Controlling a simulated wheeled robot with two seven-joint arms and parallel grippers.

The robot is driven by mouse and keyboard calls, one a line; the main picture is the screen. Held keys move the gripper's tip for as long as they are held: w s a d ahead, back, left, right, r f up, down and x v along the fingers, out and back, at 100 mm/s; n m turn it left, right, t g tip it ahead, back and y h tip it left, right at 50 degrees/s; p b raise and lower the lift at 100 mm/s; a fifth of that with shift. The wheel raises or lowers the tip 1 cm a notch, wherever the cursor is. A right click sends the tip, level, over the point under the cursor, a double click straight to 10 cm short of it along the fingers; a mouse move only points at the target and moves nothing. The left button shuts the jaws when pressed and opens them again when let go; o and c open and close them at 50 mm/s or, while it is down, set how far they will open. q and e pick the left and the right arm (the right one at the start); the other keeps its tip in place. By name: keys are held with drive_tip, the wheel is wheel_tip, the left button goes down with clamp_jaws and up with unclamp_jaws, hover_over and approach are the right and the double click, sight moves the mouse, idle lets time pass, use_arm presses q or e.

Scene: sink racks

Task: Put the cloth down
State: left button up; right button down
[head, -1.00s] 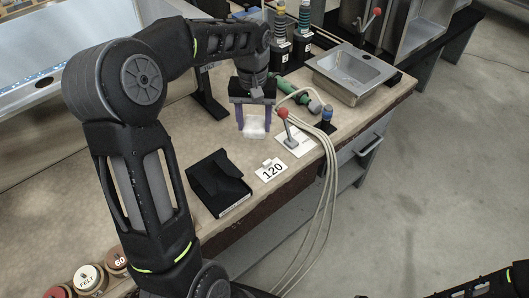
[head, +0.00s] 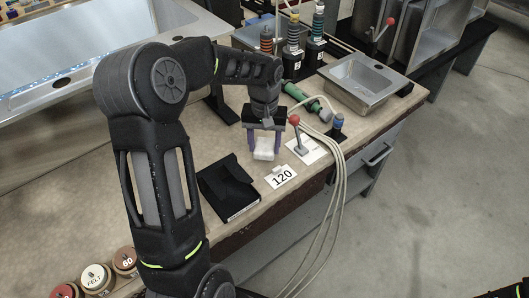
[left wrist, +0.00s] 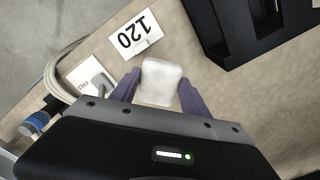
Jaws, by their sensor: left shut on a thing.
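The cloth (head: 264,149) is a small white folded pad. It sits between the purple fingers of my left gripper (head: 265,154), which is shut on it. The left wrist view shows the cloth (left wrist: 160,82) with a finger against each side of it. It is over the tabletop, close to the white "120" card (head: 281,177). I cannot tell whether its underside touches the table. My right gripper is not in view; only a bit of dark arm shows at the lower right of the head view.
A black box (head: 229,190) lies left of the card. A red-knobbed lever (head: 297,137) on a white plate, a blue-topped knob (head: 338,124) and pale hoses (head: 336,190) stand to the right. A metal basin (head: 358,83) and bottles (head: 293,44) are behind.

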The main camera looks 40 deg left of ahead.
sight(265, 147)
use_arm(q)
drive_tip(key=shift+f, duration=1.85)
drive_tip(key=shift+f, duration=0.15)
drive_tip(key=o, duration=1.2)
wheel_tip(265, 147, up, 12)
drive_tip(key=shift+r, duration=0.15)
